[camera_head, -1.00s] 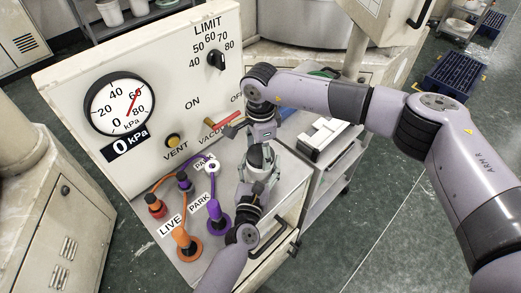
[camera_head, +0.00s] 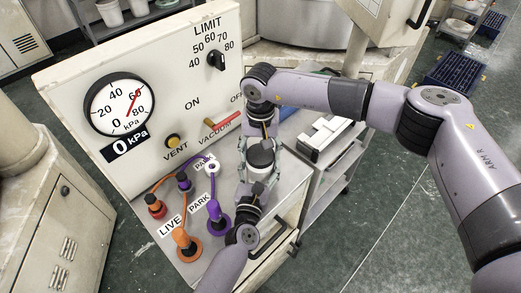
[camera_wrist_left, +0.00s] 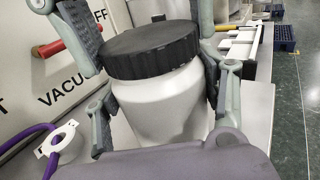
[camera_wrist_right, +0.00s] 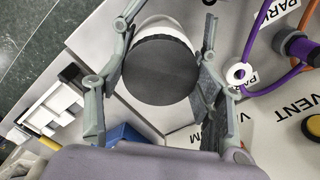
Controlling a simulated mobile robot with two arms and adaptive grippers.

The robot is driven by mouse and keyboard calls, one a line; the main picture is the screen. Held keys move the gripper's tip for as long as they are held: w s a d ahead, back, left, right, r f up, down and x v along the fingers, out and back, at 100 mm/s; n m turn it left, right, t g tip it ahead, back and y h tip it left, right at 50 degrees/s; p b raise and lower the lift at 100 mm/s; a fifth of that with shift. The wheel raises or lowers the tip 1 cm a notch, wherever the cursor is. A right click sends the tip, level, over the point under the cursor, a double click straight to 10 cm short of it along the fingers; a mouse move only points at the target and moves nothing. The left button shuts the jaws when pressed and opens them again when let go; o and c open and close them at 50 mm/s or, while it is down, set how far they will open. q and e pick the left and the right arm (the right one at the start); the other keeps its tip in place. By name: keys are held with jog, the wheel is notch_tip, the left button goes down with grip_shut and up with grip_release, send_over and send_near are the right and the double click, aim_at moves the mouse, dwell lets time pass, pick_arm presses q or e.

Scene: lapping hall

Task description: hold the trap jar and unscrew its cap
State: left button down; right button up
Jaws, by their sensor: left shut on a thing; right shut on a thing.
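The trap jar is a white, shoulder-tapered jar (camera_wrist_left: 165,100) with a black ribbed cap (camera_wrist_left: 150,48). It stands upright at the panel's front; in the head view the cap (camera_head: 261,156) shows between the hands. My left gripper (camera_head: 258,180) comes from the front and is shut on the jar's body, with a finger on each side. My right gripper (camera_wrist_right: 150,95) comes from above, its fingers on either side of the cap, and is shut on it. The cap sits on the jar; the right wrist view looks onto its flat top. The jar's base is hidden.
Orange plug (camera_head: 183,243) and purple plug (camera_head: 217,214) with cords stand left of the jar. The red vacuum lever (camera_head: 228,120) and vent button (camera_head: 173,140) are behind it. A white tray-like fixture (camera_head: 325,135) lies to the right. The gauge (camera_head: 120,104) reads 0 kPa.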

aim_at(260, 154)
jog(key=shift+r, duration=0.15)
jog(key=shift+r, duration=0.95)
jog(key=shift+r, duration=2.05)
pick_arm(q)
jog(key=shift+c, duration=1.3)
grip_release()
